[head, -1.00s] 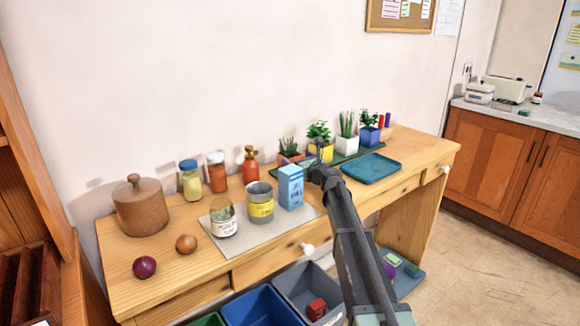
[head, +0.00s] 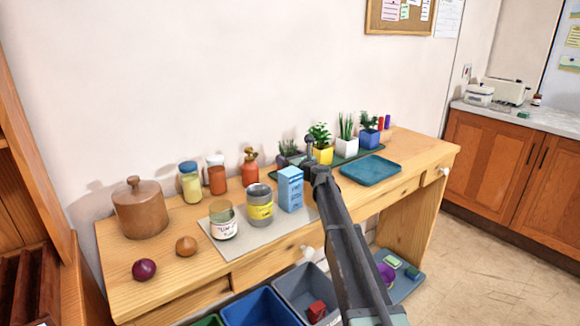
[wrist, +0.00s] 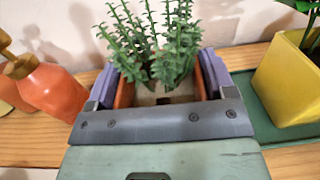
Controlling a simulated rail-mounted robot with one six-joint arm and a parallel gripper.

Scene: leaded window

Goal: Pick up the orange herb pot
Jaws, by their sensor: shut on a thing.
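The orange herb pot holds soil and upright green herbs, which fill the upper middle of the wrist view. Its orange rim (wrist: 124,94) shows between the purple finger pads. My gripper (wrist: 158,82) is shut on the pot, one finger on each side. In the head view the herb leaves (head: 288,146) show at the back of the bench, with my gripper (head: 292,158) around the pot, mostly hidden behind my arm and a blue carton. The pot's base is hidden, so I cannot tell whether it is off the green tray.
A yellow pot (wrist: 290,85) stands close on the right, with white (head: 346,145) and blue (head: 368,138) pots beyond. An orange bottle (wrist: 50,92) stands on the left. The blue carton (head: 290,190) stands in front. A teal tray (head: 370,170) lies empty at right.

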